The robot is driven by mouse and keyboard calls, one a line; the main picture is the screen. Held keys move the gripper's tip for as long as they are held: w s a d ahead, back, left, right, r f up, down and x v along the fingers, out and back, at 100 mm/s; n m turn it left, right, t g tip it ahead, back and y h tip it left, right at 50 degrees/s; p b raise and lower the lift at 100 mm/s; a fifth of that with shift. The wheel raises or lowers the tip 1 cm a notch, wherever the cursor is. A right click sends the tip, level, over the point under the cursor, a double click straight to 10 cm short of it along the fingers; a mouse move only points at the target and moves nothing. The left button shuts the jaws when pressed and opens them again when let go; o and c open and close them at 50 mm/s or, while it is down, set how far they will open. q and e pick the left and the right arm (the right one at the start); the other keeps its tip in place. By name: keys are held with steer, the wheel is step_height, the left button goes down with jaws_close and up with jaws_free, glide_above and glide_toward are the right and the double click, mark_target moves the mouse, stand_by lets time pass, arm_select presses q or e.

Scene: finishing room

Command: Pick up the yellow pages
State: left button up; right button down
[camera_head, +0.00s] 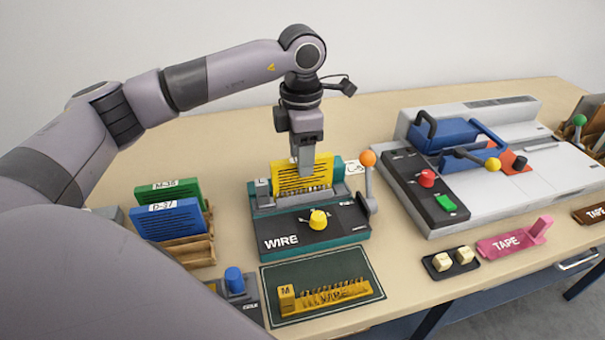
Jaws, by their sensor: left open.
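The yellow pages (289,178) stand upright in the slot of the wire binding machine (283,230), a grey and teal device marked WIRE. Dark lines show on their face. My right gripper is not in view.
An orange-knobbed lever (368,158) stands right of the gripper. Green (183,190) and blue (170,220) page blocks stand in a wooden rack at left. A dark mat (355,265) with a yellow wire strip lies in front. A larger machine (460,200) stands at right.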

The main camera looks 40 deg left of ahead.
arm_select(q)
steer(key=shift+f, duration=0.95)
steer(key=shift+c, duration=0.3)
jaws_close()
steer(key=shift+r, duration=0.1)
